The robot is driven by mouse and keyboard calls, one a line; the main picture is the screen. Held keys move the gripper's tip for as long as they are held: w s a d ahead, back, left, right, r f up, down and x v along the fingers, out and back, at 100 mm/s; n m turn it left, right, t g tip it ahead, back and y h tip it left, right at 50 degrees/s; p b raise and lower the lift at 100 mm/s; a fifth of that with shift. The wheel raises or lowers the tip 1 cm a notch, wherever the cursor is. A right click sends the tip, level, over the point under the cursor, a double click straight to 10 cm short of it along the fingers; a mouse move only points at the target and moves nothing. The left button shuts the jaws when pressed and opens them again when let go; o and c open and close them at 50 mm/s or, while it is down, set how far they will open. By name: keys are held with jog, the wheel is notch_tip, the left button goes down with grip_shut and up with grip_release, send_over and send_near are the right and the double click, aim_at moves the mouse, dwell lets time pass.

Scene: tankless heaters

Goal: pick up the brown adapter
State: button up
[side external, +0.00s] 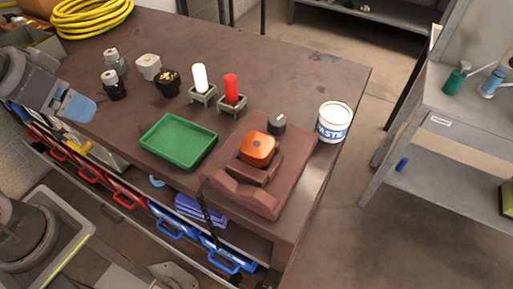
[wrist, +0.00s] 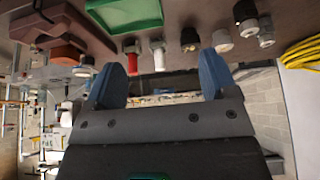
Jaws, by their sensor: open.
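An orange-brown rounded block (side external: 257,149) sits on a dark red-brown fixture (side external: 238,195) near the front right of the bench in the side view. It is the nearest match to the brown adapter, but I cannot be sure. My gripper (side external: 77,108) is at the left of the side view, well apart from that block. In the wrist view its two blue fingers (wrist: 160,78) are spread with nothing between them. The wrist view shows the bench upside down along its top, with the brown fixture (wrist: 88,32) at upper left.
A green tray (side external: 179,142) lies left of the fixture. White (side external: 199,77) and red (side external: 231,89) cylinders stand in grey holders behind. A paste tub (side external: 334,122) stands by the right edge. Several small fittings are nearer my gripper, including a black one (side external: 167,83). A yellow hose (side external: 92,17) lies behind.

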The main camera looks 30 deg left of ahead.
jog(key=shift+o, duration=0.8)
jog(key=w+d+r+m+g, duration=0.2)
jog(key=w+d+r+m, duration=0.2)
jog(key=w+d+m, duration=0.15)
jog(key=m+g, duration=0.4)
jog(key=m, duration=0.9)
send_over(257, 144)
notch_tip(257, 144, down, 2)
jog(key=shift+n, duration=0.25)
jog(key=f, duration=0.8)
jog(key=shift+w+a+f, duration=0.15)
jog(key=shift+a+f, duration=0.05)
jog(key=shift+f, duration=0.05)
jog(key=shift+d+f, duration=0.15)
jog(key=shift+f, duration=2.5)
jog(key=shift+c, duration=0.3)
